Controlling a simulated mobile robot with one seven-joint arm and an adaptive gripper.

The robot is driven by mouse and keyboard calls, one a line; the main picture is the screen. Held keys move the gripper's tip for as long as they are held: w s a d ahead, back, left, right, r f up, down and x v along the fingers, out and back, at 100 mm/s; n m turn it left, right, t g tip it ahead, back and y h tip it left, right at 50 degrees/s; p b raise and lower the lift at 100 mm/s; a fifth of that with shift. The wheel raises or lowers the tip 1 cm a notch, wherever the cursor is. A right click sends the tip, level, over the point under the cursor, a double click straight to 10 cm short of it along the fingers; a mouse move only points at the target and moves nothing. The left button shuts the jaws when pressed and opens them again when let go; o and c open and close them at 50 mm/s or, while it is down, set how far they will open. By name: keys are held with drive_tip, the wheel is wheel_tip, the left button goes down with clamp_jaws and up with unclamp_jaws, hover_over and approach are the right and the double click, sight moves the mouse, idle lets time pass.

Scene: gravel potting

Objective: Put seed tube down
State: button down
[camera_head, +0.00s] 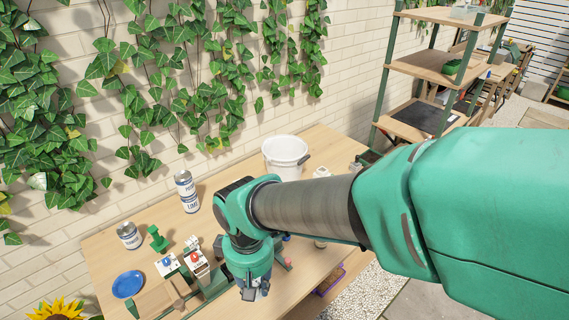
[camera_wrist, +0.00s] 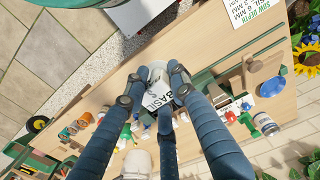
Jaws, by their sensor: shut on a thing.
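The seed tube (camera_wrist: 151,92) is white with dark "BASIL" lettering and a pale round end, seen in the wrist view. My gripper (camera_wrist: 155,82) has dark blue jointed fingers closed around the tube. The fingers cover part of its sides. The tube is over the wooden bench (camera_wrist: 215,73); I cannot tell whether its lower end touches the top. In the head view my gripper (camera_head: 255,290) is low over the front part of the bench (camera_head: 225,205), and my arm hides most of the tube.
A blue saucer (camera_head: 128,284), a tall can (camera_head: 187,191), a short can (camera_head: 129,235) and a small green object (camera_head: 157,239) stand left of my gripper. A white bucket (camera_head: 286,154) stands at the back. Several small bottles line the bench in the wrist view. Bare wood shows between them.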

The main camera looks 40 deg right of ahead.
drive_tip(key=w+d+r+n+p, duration=0.1)
drive_tip(key=w+d+r, duration=0.15)
drive_tip(key=w, duration=0.35)
drive_tip(key=w+d+r, duration=0.1)
drive_tip(key=w+r, duration=0.2)
drive_tip(key=w, duration=0.3)
drive_tip(key=w+d+r+n+p, duration=0.1)
drive_tip(key=w+d+n+p, duration=0.1)
drive_tip(key=w+d, duration=1)
drive_tip(key=w+d+r+n+p, duration=0.1)
drive_tip(key=w+d+r+p, duration=0.1)
drive_tip(key=w+d, duration=1.05)
drive_tip(key=w+d+f+n+p, duration=0.1)
drive_tip(key=w+d+f, duration=0.4)
drive_tip(key=d, duration=0.4)
drive_tip(key=w+d+f+n+p, duration=0.1)
drive_tip(key=w+d+f+n, duration=0.15)
drive_tip(key=w+d, duration=0.45)
drive_tip(key=w+d+f+p, duration=0.2)
drive_tip(key=w+d+f, duration=0.25)
drive_tip(key=d, duration=0.55)
wheel_tip(320, 180, down, 10)
drive_tip(key=shift+w+a+f+t+h, duration=0.25)
drive_tip(key=shift+w+a+t+h, duration=0.05)
drive_tip(key=shift+h, duration=0.1)
drive_tip(key=shift+f, duration=0.1)
drive_tip(key=shift+f+b, duration=0.3)
drive_tip(key=shift+f, duration=2.75)
